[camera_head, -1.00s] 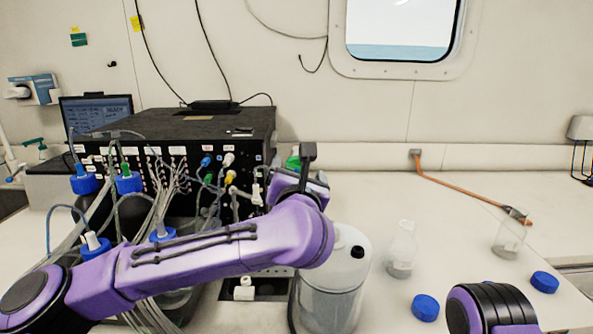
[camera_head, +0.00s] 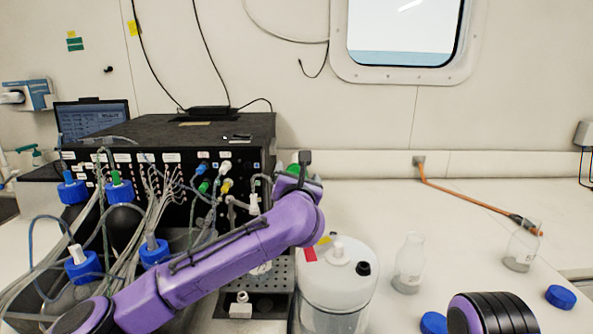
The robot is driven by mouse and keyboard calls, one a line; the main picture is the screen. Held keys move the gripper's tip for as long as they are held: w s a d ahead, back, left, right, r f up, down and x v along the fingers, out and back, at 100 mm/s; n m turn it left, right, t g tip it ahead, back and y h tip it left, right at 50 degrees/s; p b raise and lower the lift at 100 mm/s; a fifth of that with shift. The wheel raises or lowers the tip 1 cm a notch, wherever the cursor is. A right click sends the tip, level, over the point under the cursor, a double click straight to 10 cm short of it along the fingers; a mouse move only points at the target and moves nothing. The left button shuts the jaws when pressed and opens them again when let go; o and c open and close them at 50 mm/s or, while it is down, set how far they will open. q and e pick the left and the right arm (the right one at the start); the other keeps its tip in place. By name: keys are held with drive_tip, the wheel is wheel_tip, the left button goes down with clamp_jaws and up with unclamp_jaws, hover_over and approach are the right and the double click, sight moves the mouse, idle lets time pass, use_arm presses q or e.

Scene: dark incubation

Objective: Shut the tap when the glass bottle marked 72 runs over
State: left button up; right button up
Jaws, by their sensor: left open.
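My left arm reaches in from the bottom left. Its gripper (camera_head: 303,172) is open in front of the black instrument box (camera_head: 195,125), above and behind the large translucent container (camera_head: 332,292); its fingertips are mostly hidden by the wrist. Two clear glass bottles stand upright on the bench: one (camera_head: 409,265) right of the container, and another (camera_head: 521,248) farther right, by the end of an orange tube (camera_head: 465,200). Their markings are too small to read, so I cannot tell which is 72. I cannot make out a tap or any overflow. Only a dark, banded part of my right arm shows, bottom right.
Blue caps lie on the bench near the glass bottles (camera_head: 433,322) (camera_head: 560,296). Blue-capped bottles (camera_head: 82,266) and many thin tubes crowd the left side. A laptop (camera_head: 92,118) stands behind.

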use_arm(q)
drive_tip(key=shift+w, duration=0.15)
drive_tip(key=c, duration=1)
drive_tip(key=shift+o, duration=0.2)
